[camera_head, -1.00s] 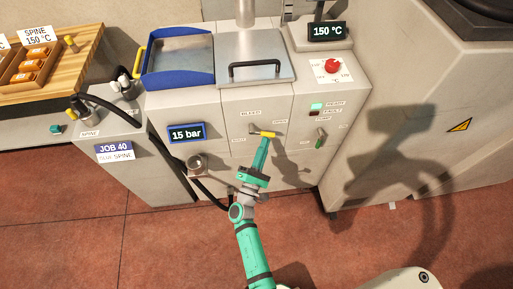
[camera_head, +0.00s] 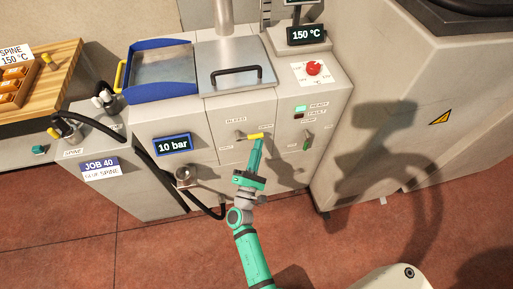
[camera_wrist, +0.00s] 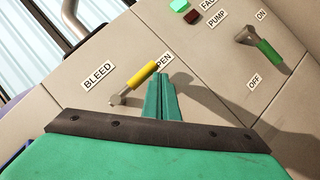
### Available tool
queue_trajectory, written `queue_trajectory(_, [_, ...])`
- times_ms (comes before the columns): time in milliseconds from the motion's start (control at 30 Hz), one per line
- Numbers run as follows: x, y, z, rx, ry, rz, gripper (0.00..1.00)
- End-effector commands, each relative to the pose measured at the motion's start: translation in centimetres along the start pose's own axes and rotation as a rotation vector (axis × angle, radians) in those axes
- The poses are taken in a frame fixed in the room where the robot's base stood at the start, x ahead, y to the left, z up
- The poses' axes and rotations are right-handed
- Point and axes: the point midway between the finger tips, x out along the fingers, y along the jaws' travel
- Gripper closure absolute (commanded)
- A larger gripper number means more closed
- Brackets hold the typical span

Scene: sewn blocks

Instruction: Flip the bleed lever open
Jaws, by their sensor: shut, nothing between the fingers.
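The bleed lever (camera_head: 255,136) has a yellow grip and a metal pivot, on the pale front panel under the BLEED label. In the wrist view the lever (camera_wrist: 141,74) points up and right from its pivot, its tip at the partly covered OPEN label (camera_wrist: 164,60). My green gripper (camera_head: 259,143) is shut and empty, its tips just below the yellow grip's outer end. In the wrist view the gripper's fingers (camera_wrist: 160,82) lie together right beside the grip; I cannot tell whether they touch it. The pressure display (camera_head: 173,144) reads 10 bar.
A green-handled pump lever (camera_head: 307,142) is to the right, with the red knob (camera_head: 314,68) above. A blue-rimmed tray (camera_head: 164,95) and a handled lid (camera_head: 237,76) are on top. A black hose (camera_head: 160,180) hangs left. The floor in front is clear.

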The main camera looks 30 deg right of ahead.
Motion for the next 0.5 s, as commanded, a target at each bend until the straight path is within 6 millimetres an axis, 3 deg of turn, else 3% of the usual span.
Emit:
queue_trajectory(333, [0.0, -0.1, 0.0, 0.000, -0.001, 0.000, 1.00])
queue_trajectory(500, [-0.6, -1.0, -0.6, -0.002, 0.000, -0.002, 1.00])
